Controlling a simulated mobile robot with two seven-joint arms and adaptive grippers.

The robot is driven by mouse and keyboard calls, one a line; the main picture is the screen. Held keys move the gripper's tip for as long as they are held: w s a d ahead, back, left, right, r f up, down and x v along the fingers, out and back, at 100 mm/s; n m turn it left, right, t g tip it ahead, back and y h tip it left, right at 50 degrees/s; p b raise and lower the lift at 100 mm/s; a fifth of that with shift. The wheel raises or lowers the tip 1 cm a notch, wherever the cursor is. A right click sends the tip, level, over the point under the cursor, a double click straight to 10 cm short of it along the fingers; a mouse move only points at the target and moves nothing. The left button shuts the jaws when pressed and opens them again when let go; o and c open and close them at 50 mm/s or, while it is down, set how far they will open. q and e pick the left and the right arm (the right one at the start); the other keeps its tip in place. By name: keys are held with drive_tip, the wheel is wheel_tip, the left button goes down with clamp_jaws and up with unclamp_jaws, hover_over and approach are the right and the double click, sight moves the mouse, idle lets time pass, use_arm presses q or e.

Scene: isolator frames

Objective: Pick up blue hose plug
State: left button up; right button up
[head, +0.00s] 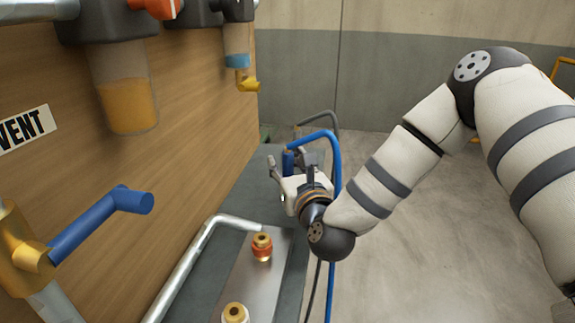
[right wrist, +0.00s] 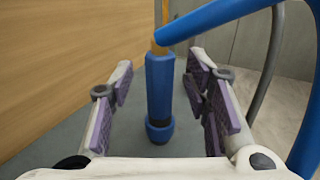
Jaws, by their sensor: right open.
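The blue hose plug (right wrist: 159,88) stands upright in the right wrist view, with a blue hose (right wrist: 215,18) running from its top to the right. My right gripper (right wrist: 160,100) is open, with its fingers on either side of the plug and a gap showing on both sides. In the head view the plug (head: 288,162) shows at the far end of the grey bench, partly hidden by my right gripper (head: 291,170). My left gripper is not in view.
A wooden panel (head: 190,120) with a blue valve handle (head: 100,222) stands on the left. Brass fittings (head: 262,247) sit on a metal plate on the grey bench (head: 262,190). A bent metal rail (head: 190,262) runs beside them. Open floor lies right.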

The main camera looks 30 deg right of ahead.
drive_tip(key=shift+w+f, duration=0.1)
drive_tip(key=shift+w, duration=0.2)
clamp_jaws()
